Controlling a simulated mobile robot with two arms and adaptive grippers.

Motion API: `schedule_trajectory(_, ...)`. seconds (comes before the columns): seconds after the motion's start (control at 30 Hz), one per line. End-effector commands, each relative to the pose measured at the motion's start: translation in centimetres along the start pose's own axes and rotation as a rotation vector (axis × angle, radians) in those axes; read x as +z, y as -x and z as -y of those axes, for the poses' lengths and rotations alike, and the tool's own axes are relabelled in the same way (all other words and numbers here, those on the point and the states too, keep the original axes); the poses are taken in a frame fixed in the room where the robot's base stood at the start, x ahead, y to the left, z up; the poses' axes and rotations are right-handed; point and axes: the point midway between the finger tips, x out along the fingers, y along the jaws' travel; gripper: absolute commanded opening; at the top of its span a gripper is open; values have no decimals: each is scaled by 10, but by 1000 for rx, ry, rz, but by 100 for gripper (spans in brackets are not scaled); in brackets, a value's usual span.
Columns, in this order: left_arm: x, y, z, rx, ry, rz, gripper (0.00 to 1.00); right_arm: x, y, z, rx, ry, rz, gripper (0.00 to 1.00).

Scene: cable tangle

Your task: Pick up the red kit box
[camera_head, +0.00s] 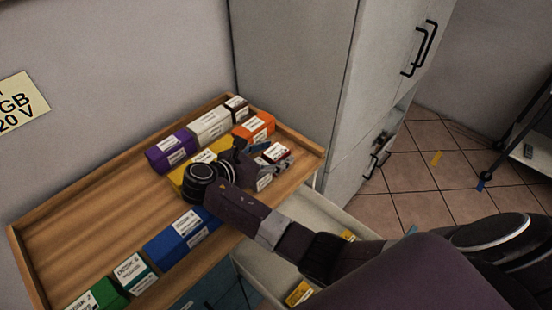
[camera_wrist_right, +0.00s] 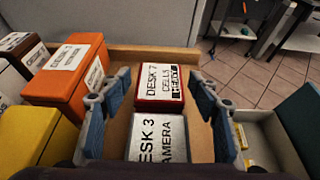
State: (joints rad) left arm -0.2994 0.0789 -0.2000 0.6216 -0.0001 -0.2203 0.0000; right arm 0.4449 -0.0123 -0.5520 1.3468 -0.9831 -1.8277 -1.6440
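The red kit box (camera_wrist_right: 160,82) has a white label reading DESK 7, CELLS, HEAVY. In the head view the red kit box (camera_head: 278,151) sits near the right end of the wooden tray, partly hidden by my gripper. My right gripper (camera_wrist_right: 162,95) is open above the tray, its two blue-grey fingers apart on either side of the red box and holding nothing. It also shows in the head view (camera_head: 270,157). Whether the fingers touch the box cannot be told. My left gripper is not in view.
A light box (camera_wrist_right: 157,138) labelled DESK 3, CAMERA stands directly next to the red box. An orange box (camera_wrist_right: 70,75) and a yellow box (camera_wrist_right: 30,132) are to the left. The wooden tray (camera_head: 75,215) has bare room at left. Cabinets (camera_head: 295,60) stand behind.

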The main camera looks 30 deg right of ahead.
Motion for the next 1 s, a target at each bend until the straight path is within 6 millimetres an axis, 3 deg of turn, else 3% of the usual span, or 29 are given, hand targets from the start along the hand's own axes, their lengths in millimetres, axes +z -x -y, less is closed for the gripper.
schedule_trajectory(0.07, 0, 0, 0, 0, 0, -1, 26, 0, 0, 0, 0, 0, 0, 45)
schedule_trajectory(0.4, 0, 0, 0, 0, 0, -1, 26, 0, 0, 0, 0, 0, 0, 7)
schedule_trajectory(0.73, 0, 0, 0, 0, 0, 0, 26, 9, 4, -1, 2, -5, 2, 7)
schedule_trajectory(1.0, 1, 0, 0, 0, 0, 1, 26, 57, 23, -1, 3, -8, 3, 7)
